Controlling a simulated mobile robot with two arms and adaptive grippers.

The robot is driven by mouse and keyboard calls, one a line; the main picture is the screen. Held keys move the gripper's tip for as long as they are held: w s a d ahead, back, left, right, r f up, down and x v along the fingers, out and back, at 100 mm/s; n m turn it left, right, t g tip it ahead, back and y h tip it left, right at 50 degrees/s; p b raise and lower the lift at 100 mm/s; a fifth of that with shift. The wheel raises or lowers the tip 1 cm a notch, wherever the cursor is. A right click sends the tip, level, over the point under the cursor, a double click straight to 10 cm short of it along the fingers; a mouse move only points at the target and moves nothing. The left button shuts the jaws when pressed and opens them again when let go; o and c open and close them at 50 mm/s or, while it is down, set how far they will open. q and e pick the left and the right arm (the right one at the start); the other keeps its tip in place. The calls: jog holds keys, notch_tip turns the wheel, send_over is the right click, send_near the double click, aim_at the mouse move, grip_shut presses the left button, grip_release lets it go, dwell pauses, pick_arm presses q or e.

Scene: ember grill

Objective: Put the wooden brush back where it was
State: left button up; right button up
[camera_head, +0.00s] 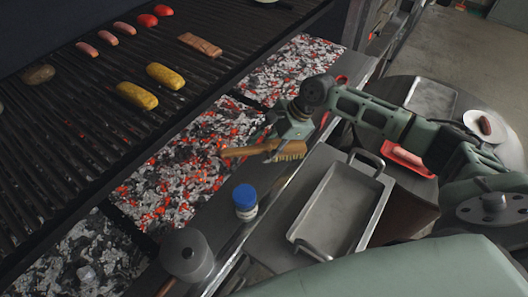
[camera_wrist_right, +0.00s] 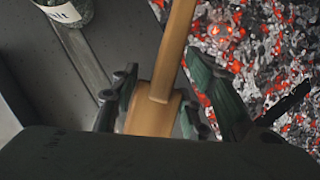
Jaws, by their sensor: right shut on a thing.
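The wooden brush (camera_head: 289,150) is held in my right gripper (camera_head: 284,136) in the head view. Its handle points left over the glowing coals and its bristle end is to the right, above the metal ledge. In the right wrist view the brush (camera_wrist_right: 154,112) runs up between the two fingers of the gripper (camera_wrist_right: 155,110), which are shut around its wider part. The bristles are hidden in the wrist view. My left gripper does not show in either view.
An empty metal tray (camera_head: 340,207) with handles stands right of the ledge. A blue-capped jar (camera_head: 245,201) and a grey pot (camera_head: 187,256) stand on the ledge. The coal bed (camera_head: 180,175) lies beside it; the grate (camera_head: 90,110) holds sausages, corn and tomatoes. A plate (camera_head: 483,122) sits far right.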

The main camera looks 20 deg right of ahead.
jog(key=shift+w+a+f, duration=0.2)
jog(key=shift+w+f, duration=0.2)
jog(key=shift+w, duration=0.05)
notch_tip(320, 180, down, 3)
jog(key=shift+f+p, duration=0.15)
jog(key=shift+p, duration=0.4)
jog(key=shift+f, duration=0.3)
jog(key=o, duration=1.3)
jog(key=shift+f, duration=0.1)
jog(key=shift+o, duration=0.2)
jog(key=b+v, duration=0.2)
jog(key=v, duration=1)
jog(key=shift+s, duration=0.1)
jog(key=shift+d, duration=0.1)
